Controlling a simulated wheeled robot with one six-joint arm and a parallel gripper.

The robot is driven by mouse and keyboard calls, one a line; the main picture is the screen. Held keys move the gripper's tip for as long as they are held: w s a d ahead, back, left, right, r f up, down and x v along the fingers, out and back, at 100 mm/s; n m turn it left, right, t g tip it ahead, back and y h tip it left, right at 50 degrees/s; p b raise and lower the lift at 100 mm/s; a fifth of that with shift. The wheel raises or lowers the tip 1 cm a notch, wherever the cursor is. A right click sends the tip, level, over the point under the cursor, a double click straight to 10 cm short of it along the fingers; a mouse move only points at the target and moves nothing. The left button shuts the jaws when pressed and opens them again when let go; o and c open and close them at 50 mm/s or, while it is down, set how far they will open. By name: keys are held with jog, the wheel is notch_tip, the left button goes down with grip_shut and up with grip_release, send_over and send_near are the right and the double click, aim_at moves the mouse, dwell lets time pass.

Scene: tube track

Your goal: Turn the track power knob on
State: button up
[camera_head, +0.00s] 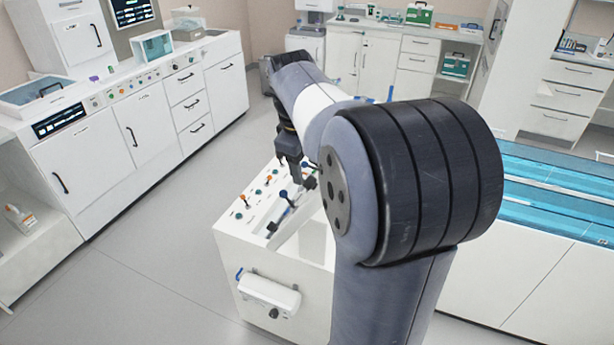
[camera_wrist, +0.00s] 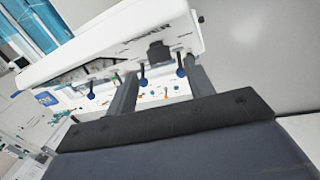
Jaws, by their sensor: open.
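A white console (camera_head: 232,240) stands below my arm in the head view. Its top carries several small orange and blue knobs or levers, such as an orange knob (camera_head: 243,197) and a blue lever (camera_head: 284,195). Contact cannot be told.
A white box (camera_head: 268,291) with a dark knob protrudes from the console's front. A blue-topped bench (camera_head: 560,190) stands at right. A white counter (camera_head: 100,150) with panel controls runs along the left. Grey floor (camera_head: 160,260) is free between counter and console.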

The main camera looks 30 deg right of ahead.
aim_at(308, 178)
jog(key=shift+w+d+f, duration=0.1)
jog(key=shift+d+f, duration=0.1)
jog(key=shift+f, duration=0.95)
jog(key=shift+w+d+f, duration=0.1)
jog(key=shift+d+f, duration=0.1)
jog(key=shift+f, duration=0.9)
jog(key=c, duration=1)
jog(key=shift+o, duration=0.2)
